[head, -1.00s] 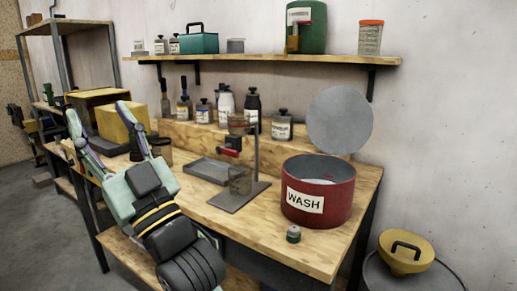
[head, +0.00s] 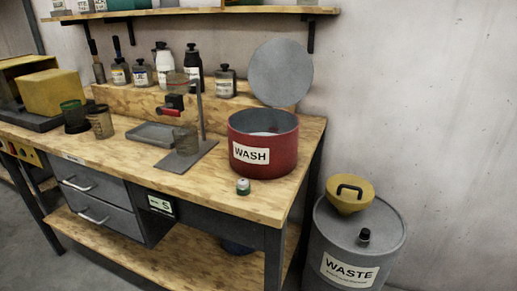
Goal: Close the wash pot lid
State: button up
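The wash pot (head: 280,153) is a red round pot with a white WASH label, standing near the right end of the wooden workbench. Its grey round lid (head: 280,72) stands upright at the pot's back rim, so the pot is open. Something pale shows inside the pot, too small to make out. My gripper is not in the head view now.
A small green-and-grey jar (head: 243,187) stands in front of the pot. A metal stand (head: 200,130) with a glass beaker (head: 186,140) and a grey tray (head: 150,134) are to its left. A grey WASTE drum (head: 355,250) with a yellow funnel (head: 349,196) stands right of the bench.

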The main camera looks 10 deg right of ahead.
aim_at(280, 72)
jog(key=i+l+z, duration=0.15)
jog(key=l, duration=0.4)
jog(key=i+l+z, duration=0.1)
jog(key=l, duration=0.3)
jog(key=i+l+z, duration=0.1)
jog(key=i+l, duration=0.15)
jog(key=i+l+z, duration=0.15)
jog(key=l, duration=0.3)
jog(key=i, duration=0.75)
